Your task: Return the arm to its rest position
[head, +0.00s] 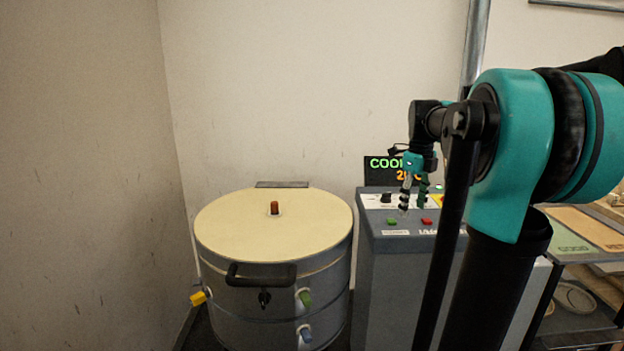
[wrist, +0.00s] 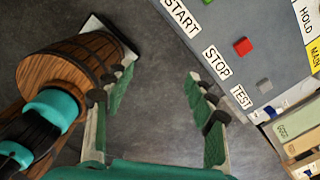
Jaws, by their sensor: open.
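My gripper (head: 413,204) hangs from my bent teal and black arm, in front of the grey control box (head: 392,270) in the head view. Its fingers point down and look to be close above or in front of the box's sloped panel; the exact gap cannot be told. In the wrist view my gripper (wrist: 160,75) has its two green-padded fingers spread wide apart. Nothing is between them but grey surface in the background. The panel has a green button (head: 391,221) and a red button (head: 426,222); the red one also shows in the wrist view (wrist: 243,46).
A round drum (head: 275,230) with a cream lid and black handle stands left of the box. A lit display (head: 379,165), partly hidden by my gripper, sits behind the panel. Shelves (head: 582,249) with boards are at right. A wooden barrel-shaped thing (wrist: 65,75) shows in the wrist view.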

